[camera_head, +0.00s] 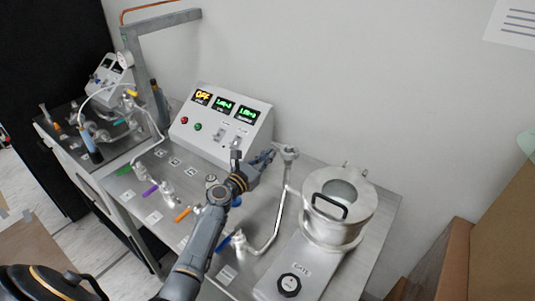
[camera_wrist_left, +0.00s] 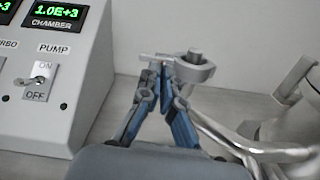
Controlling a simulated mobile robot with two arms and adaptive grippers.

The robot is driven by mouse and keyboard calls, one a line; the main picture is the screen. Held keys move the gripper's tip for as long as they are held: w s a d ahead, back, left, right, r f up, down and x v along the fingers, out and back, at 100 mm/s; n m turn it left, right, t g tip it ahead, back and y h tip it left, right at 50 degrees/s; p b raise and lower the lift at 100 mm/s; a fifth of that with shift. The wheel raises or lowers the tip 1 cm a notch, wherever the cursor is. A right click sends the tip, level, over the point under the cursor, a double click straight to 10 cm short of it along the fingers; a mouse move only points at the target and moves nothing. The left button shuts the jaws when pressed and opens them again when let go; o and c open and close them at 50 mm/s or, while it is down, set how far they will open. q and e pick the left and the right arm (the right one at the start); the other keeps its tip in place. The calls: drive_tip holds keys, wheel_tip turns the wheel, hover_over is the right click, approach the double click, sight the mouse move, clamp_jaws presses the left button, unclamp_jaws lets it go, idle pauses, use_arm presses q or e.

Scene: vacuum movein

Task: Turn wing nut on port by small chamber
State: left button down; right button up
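The port by the small chamber is a metal pipe (camera_head: 279,212) that rises to a ring clamp (camera_head: 288,151) at the back of the table. In the left wrist view the clamp (camera_wrist_left: 193,72) is grey, and its wing nut (camera_wrist_left: 148,56) sticks out to the left. My left gripper (camera_head: 269,154) reaches the clamp from the left. In the left wrist view its blue-padded fingertips (camera_wrist_left: 161,68) are drawn close together at the wing nut and appear shut on it. The fingers partly hide the nut. My right gripper is not in view.
The small chamber (camera_head: 358,190) with a black handle stands right of the pipe. A control box (camera_head: 222,122) with lit displays stands behind left. Valves with coloured handles (camera_head: 183,214) line the table's left part. A gate knob (camera_head: 289,284) is in front; a wall closes the back.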

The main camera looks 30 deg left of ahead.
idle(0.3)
use_arm(q)
drive_tip(key=c, duration=1.6)
unclamp_jaws()
drive_tip(key=shift+o, duration=0.2)
drive_tip(key=s+a, duration=0.1)
drive_tip(key=s, duration=1.1)
drive_tip(key=shift+a, duration=0.35)
drive_tip(key=shift+f, duration=0.1)
